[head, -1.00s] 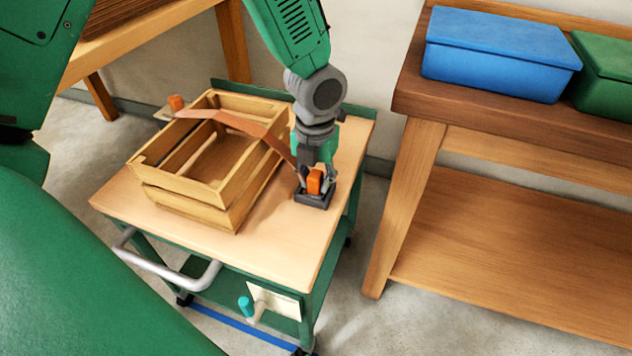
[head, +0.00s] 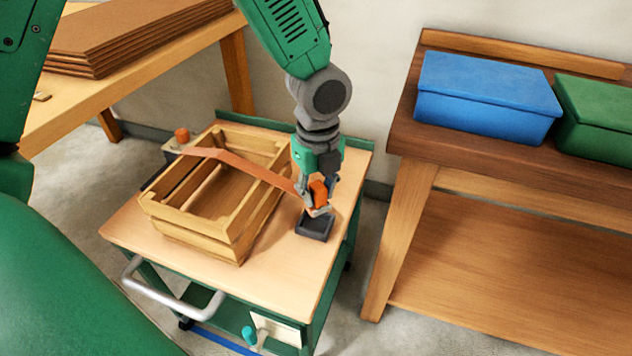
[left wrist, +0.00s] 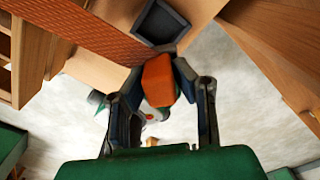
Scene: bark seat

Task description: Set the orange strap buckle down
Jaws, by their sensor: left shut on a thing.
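The orange strap buckle (head: 319,192) is held in my left gripper (head: 318,206), raised a little above a small black tray (head: 313,228) on the cart top. In the left wrist view the fingers close on both sides of the buckle (left wrist: 158,80), with the empty-looking tray (left wrist: 160,22) beyond it. The reddish-brown strap (head: 237,166) runs from the buckle across the top of a wooden crate (head: 195,222) to another orange piece (head: 182,134) at the crate's far left. My right gripper is not in view.
The crate fills much of the wooden cart top (head: 275,262); bare surface lies in front and right of it. A bench at right holds a blue box (head: 487,97) and a green box (head: 600,115). Brown boards (head: 130,38) lie on a table at back left.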

